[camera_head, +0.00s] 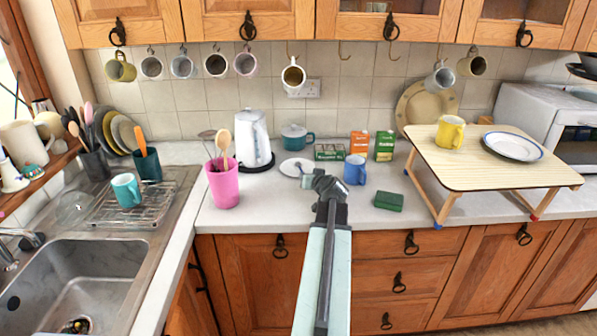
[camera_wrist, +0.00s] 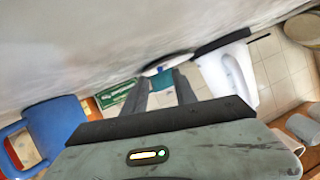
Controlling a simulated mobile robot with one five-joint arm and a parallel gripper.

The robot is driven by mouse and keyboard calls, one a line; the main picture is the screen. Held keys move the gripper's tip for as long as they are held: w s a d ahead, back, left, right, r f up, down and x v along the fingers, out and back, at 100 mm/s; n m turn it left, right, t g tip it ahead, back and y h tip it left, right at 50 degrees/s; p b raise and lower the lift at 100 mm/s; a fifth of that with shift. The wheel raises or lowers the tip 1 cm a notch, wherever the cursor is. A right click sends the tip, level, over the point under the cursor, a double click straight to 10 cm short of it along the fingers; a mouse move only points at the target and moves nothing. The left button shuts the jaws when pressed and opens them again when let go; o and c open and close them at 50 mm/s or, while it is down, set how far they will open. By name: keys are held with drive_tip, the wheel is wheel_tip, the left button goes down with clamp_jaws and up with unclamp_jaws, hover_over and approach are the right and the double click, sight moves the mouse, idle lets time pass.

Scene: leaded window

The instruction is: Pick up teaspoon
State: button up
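I cannot make out a teaspoon for certain. A small greyish-purple thing (camera_head: 300,168) lies on the white saucer (camera_head: 289,171) on the counter and may be its handle. My gripper (camera_head: 307,181) is low over the counter, just in front of the saucer and left of the blue mug (camera_head: 355,170). In the wrist view, my gripper's two fingers (camera_wrist: 160,88) are apart with nothing between them. The saucer shows edge-on beyond the fingertips (camera_wrist: 167,63), with no clear spoon on it.
The blue mug also shows close in the wrist view (camera_wrist: 52,122). A white kettle (camera_head: 255,140), teal pot (camera_head: 297,139), tea boxes (camera_head: 359,143) and pink cup (camera_head: 223,186) stand around. A folding tray table (camera_head: 475,175) stands farther right.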

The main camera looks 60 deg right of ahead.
sight(301, 169)
drive_tip(key=b+x, duration=0.1)
drive_tip(key=x, duration=0.3)
drive_tip(key=shift+w+f, duration=0.15)
drive_tip(key=shift+w, duration=0.05)
drive_tip(key=shift+a, duration=0.1)
clamp_jaws()
